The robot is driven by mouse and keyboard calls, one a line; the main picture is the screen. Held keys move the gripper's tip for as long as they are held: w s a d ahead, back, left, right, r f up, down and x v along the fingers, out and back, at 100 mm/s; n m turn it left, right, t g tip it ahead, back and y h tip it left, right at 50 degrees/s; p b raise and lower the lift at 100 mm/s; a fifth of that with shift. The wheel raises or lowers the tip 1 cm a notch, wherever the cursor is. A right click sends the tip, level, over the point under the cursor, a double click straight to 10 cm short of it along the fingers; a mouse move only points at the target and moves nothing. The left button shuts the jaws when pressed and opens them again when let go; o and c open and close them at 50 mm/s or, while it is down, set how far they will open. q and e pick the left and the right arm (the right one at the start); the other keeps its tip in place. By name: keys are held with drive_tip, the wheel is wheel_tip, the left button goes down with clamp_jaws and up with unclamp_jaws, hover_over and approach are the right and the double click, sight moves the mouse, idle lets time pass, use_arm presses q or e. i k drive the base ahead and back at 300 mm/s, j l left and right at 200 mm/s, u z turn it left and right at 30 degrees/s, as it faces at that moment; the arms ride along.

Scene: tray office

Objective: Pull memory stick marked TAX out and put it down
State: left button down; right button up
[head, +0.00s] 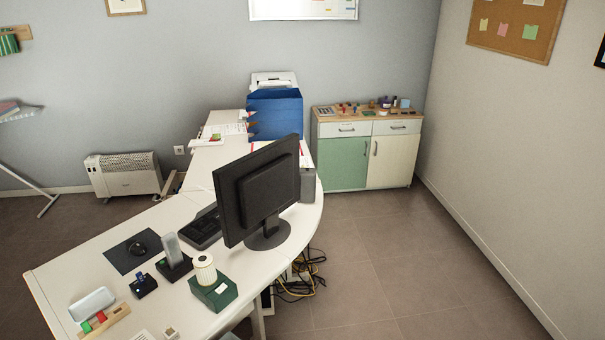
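A small black block (144,287) stands near the front left of the white desk, with a small blue piece (140,275) upright in its top. The blue piece may be a memory stick, but it is too small to tell. A wooden holder (116,313) at the desk's near left corner has a red piece and a green piece on it, which I cannot identify for sure. No TAX marking can be read anywhere. Neither of my grippers shows in the head view.
The white desk (75,260) also bears a black monitor (262,190), keyboard (200,230), mouse (138,248), green box with a white roll (213,290) and white dish (91,303). Cables (300,275) lie on the floor beside it. Floor at right is clear before the cabinet (343,165).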

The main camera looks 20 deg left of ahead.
sight(139, 276)
drive_tip(key=i+j, duration=0.3)
drive_tip(key=i, duration=0.15)
drive_tip(key=u, duration=1.95)
